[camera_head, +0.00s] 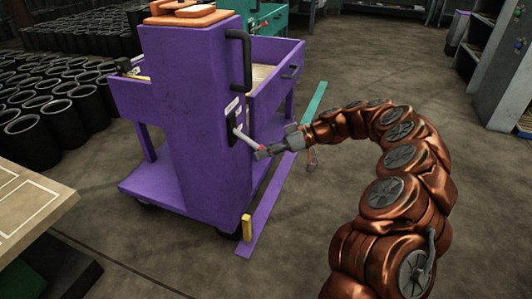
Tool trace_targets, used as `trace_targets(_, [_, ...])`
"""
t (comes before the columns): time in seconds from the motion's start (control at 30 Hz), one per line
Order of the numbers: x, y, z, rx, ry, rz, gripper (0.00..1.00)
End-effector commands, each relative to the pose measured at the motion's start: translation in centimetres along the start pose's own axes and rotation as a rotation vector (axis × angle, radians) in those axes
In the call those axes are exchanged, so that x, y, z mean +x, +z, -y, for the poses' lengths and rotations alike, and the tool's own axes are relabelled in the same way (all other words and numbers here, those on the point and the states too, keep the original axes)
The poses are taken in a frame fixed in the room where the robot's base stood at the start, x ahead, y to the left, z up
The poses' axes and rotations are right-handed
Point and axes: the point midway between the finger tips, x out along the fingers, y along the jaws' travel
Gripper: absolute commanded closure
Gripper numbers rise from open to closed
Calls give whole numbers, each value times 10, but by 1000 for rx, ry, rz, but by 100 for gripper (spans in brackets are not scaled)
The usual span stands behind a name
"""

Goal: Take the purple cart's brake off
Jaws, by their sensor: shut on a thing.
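The purple cart (190,110) stands left of the middle in the head view, with a black push handle (240,62) at its upper right. A light grey lever with a reddish tip (245,139) sticks out from a dark plate on the cart's side and slopes down to the right. My gripper (262,153) is at the end of my copper arm and is shut on the lever's outer end. The fingertips partly hide that end. A small yellow block (247,227) shows low on the cart's near corner.
A teal cart (272,20) stands behind the purple one. Many black sleeves (60,125) stand on the floor at left. A pale-topped table (30,205) is at the lower left. Grey shelving (505,75) is at the right. The floor around my arm is mostly clear.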

Motion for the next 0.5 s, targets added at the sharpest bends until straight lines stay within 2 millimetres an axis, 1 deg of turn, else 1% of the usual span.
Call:
trace_targets(0.1, [1,1,0,2,-2,2,100])
trace_targets(0.13, [1,2,0,2,-2,2,70])
trace_targets(0.37, [0,1,0,2,0,2,46])
trace_targets(0.4, [0,1,0,2,0,2,44])
trace_targets(0.5, [0,1,0,2,0,1,44])
